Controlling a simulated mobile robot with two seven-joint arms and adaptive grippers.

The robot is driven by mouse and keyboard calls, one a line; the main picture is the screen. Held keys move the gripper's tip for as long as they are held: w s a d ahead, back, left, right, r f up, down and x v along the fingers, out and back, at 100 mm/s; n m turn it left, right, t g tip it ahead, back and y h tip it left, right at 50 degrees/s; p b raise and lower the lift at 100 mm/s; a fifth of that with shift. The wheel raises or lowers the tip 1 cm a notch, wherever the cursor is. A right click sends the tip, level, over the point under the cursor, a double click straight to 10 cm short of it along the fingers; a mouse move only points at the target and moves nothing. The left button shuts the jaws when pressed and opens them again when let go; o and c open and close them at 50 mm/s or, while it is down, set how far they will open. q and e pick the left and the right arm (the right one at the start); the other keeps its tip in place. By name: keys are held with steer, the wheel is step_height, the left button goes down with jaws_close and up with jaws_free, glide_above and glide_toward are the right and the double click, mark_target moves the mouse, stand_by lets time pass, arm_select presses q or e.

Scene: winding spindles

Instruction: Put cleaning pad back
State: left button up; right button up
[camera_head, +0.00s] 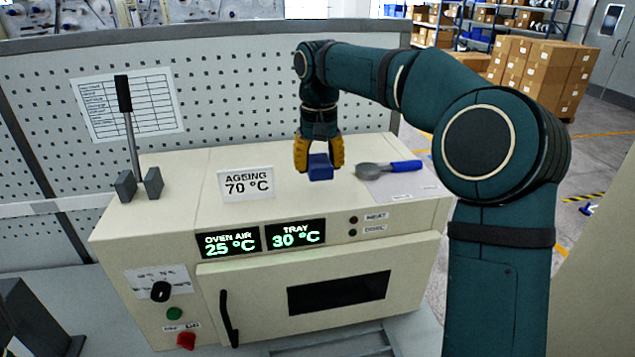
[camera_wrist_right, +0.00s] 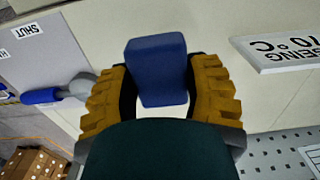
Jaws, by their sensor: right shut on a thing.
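The cleaning pad is a small dark blue block (camera_head: 320,168). My right gripper (camera_head: 319,156), with yellow-orange ridged fingers, is shut on it over the oven's cream top. In the right wrist view the pad (camera_wrist_right: 157,70) sits between the two fingers of the gripper (camera_wrist_right: 160,95), its far end sticking out beyond them. Whether the pad's underside touches the oven top cannot be told. My left gripper is not in view.
The "AGEING 70 °C" sign (camera_head: 246,184) stands left of the pad. A blue-handled metal tool (camera_head: 390,168) lies to the right on a grey sheet (camera_head: 398,188). A black-handled lever (camera_head: 128,130) rises at the left. The oven door (camera_head: 260,290) is closed.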

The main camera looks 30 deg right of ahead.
mark_target(318, 193)
steer(key=shift+w+f, duration=0.1)
steer(key=shift+f, duration=2.35)
steer(key=o, duration=1)
steer(key=shift+f, duration=0.1)
step_height(318, 193, up, 12)
steer(key=shift+r, duration=0.15)
